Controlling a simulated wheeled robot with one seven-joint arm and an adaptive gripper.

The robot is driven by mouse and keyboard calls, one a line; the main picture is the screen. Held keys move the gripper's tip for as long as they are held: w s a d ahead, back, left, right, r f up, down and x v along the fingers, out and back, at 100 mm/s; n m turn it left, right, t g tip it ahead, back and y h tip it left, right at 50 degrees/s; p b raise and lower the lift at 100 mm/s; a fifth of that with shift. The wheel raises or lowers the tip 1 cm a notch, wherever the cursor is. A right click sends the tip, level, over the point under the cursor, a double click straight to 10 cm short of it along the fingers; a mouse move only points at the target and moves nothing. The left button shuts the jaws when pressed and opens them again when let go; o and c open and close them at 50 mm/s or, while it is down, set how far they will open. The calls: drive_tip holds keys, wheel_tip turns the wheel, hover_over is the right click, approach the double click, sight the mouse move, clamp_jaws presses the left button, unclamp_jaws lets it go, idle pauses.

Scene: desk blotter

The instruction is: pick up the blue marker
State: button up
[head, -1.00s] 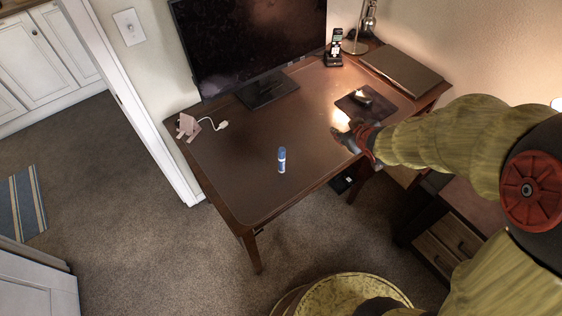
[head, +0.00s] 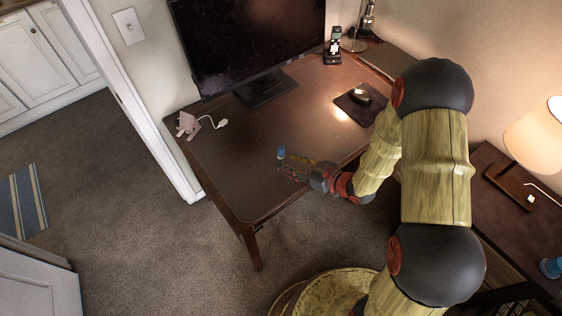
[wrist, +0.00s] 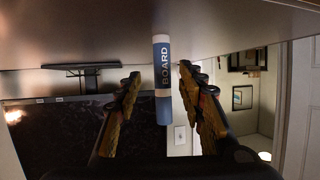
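The blue marker (head: 281,153) stands upright near the front edge of the desk. In the head view its top shows, and my gripper hides its lower part. In the wrist view the marker (wrist: 162,82), with white "BOARD" lettering and a white end band, is between my two fingers. My gripper (head: 293,168) reaches it from the right in the head view. In the wrist view my gripper (wrist: 160,72) is open, with a gap visible on each side of the marker.
The brown desk (head: 235,150) is clear around the marker. A phone (head: 334,47) and lamp (head: 357,40) stand at the back.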

sight(281, 160)
drive_tip(key=b+x, duration=0.1)
drive_tip(key=x, duration=0.3)
drive_tip(key=shift+a+f, duration=0.1)
drive_tip(key=shift+a, duration=0.25)
drive_tip(key=shift+c, duration=0.3)
clamp_jaws()
